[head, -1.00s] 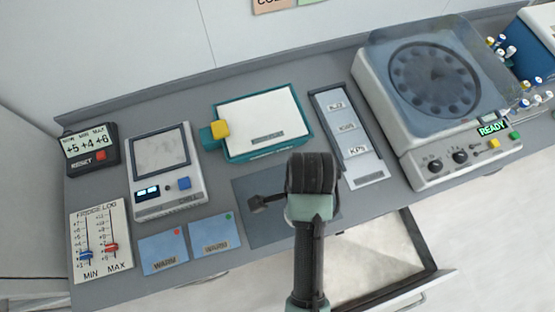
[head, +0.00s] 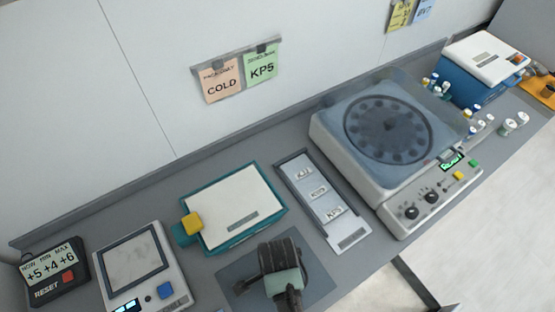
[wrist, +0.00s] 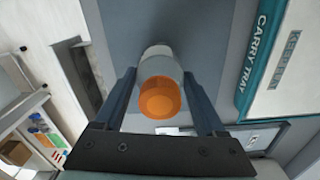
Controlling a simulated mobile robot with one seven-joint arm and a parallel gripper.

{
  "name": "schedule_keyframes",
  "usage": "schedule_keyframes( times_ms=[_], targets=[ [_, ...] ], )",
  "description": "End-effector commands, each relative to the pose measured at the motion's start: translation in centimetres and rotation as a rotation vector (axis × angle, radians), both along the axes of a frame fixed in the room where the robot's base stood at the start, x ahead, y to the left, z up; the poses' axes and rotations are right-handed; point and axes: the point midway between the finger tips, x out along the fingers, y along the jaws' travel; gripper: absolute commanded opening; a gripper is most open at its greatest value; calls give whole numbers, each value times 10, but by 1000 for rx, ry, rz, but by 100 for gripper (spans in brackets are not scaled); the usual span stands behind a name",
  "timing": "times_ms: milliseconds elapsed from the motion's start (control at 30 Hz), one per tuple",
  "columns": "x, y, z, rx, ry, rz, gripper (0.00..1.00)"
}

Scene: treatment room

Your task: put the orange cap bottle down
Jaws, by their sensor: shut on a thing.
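The orange cap bottle (wrist: 160,95) shows in the wrist view, its orange cap facing the camera and its pale body beyond. My gripper (wrist: 162,88) is shut on it, one dark finger on each side. In the head view my gripper (head: 244,285) is over the dark grey mat (head: 318,268) at the counter's front, and my wrist hides the bottle there. I cannot tell whether the bottle touches the surface below.
The teal carry tray (head: 243,205) with a yellow block (head: 192,224) lies behind my gripper. A labelled rack (head: 318,190) and a centrifuge (head: 390,135) stand to the right. A device with a blue button (head: 135,262) stands to the left.

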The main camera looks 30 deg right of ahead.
Motion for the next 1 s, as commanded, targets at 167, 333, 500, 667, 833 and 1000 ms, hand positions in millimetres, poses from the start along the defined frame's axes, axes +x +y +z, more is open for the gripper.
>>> schedule_keyframes(
  times_ms=[167,333,500,667,833,1000],
  targets=[
    [0,0,-7,-1,-2,0,1],
    [1,0,-7,-1,-2,1,1],
    [0,0,-10,0,-1,1,78],
    [0,0,-10,0,-1,1,100],
    [0,0,-10,0,-1,1,100],
    [1,0,-1,-1,-3,1,100]
  ],
)
